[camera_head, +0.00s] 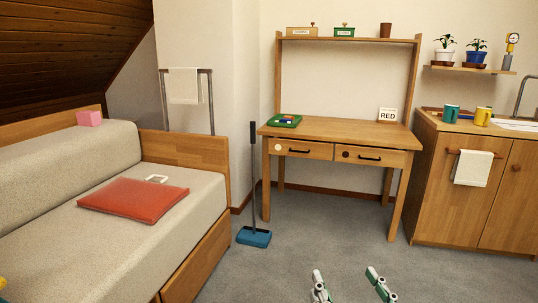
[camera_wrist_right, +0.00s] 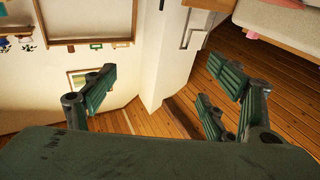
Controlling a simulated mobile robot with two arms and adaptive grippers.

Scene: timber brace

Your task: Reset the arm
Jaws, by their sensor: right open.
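My right gripper (camera_head: 346,273) shows at the bottom edge of the head view, in front of the desk and above the grey floor. Its two fingers are spread apart with nothing between them. In the right wrist view the gripper (camera_wrist_right: 165,85) is also open and empty, its green-padded fingers standing wide apart in front of the pale wall. Most of my right arm is out of the head view. My left gripper is not in view.
A wooden desk (camera_head: 345,129) stands ahead, with a sofa (camera_head: 189,222) at left and a wooden cabinet (camera_head: 430,190) at right. A blue-headed broom (camera_head: 254,237) stands beside the sofa. A red cushion (camera_head: 133,200) lies on the seat. The carpet (camera_head: 300,246) before the desk is clear.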

